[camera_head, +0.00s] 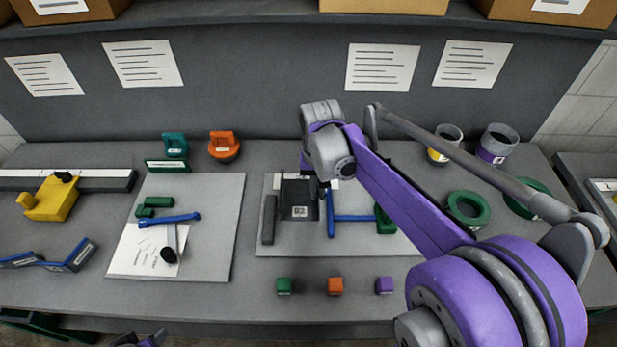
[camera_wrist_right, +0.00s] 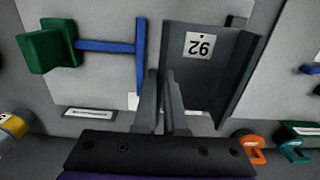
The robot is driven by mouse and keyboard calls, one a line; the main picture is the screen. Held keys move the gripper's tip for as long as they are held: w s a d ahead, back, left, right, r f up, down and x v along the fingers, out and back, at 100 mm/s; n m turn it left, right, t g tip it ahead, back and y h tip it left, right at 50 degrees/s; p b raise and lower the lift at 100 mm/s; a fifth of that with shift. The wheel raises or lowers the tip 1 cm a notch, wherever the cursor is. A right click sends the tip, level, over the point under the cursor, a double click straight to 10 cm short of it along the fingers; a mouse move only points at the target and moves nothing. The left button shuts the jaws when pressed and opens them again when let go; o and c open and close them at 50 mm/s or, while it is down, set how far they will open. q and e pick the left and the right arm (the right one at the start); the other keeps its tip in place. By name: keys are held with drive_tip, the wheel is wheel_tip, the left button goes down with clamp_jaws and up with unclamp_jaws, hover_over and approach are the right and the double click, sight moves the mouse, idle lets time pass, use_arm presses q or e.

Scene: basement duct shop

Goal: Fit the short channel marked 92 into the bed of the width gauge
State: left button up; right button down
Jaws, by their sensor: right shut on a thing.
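The short channel, a dark grey trough with a label reading 92 (camera_wrist_right: 199,45), hangs label-up from my right gripper (camera_wrist_right: 163,105). The fingers are shut on one of its side walls. In the head view the channel (camera_head: 299,192) lies over the width gauge, between a dark grey bar (camera_head: 268,220) and the gauge's blue bar (camera_head: 331,214). A blue rod joins the blue bar to a green block (camera_head: 386,221). A gap shows between channel and blue bar. I cannot tell whether the channel touches the bed. My left gripper (camera_head: 140,341) barely shows at the bottom edge.
Green, orange and purple cubes (camera_head: 335,285) line the bench front. A left board (camera_head: 214,225) holds a sheet and blue and green tools. A yellow block (camera_head: 52,199) sits far left. Green rings (camera_head: 468,208) and cups (camera_head: 497,143) stand right, near my arm.

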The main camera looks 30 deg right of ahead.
drive_tip(key=shift+s+f, duration=0.35)
drive_tip(key=shift+f, duration=0.05)
drive_tip(key=shift+f+b, duration=1.5)
drive_tip(key=shift+f, duration=0.75)
use_arm(q)
drive_tip(key=f, duration=0.1)
drive_tip(key=s+f, duration=0.2)
drive_tip(key=f, duration=0.1)
use_arm(e)
drive_tip(key=shift+w, duration=0.1)
use_arm(q)
drive_tip(key=shift+f, duration=0.2)
use_arm(e)
drive_tip(key=shift+f, duration=0.15)
use_arm(q)
drive_tip(key=shift+s+f+b, duration=0.25)
drive_tip(key=shift+f+b, duration=0.45)
drive_tip(key=shift+f, duration=0.05)
drive_tip(key=shift+s+f+b, duration=0.2)
drive_tip(key=shift+f+b, duration=0.45)
drive_tip(key=shift+f, duration=0.1)
use_arm(e)
drive_tip(key=shift+f, duration=2)
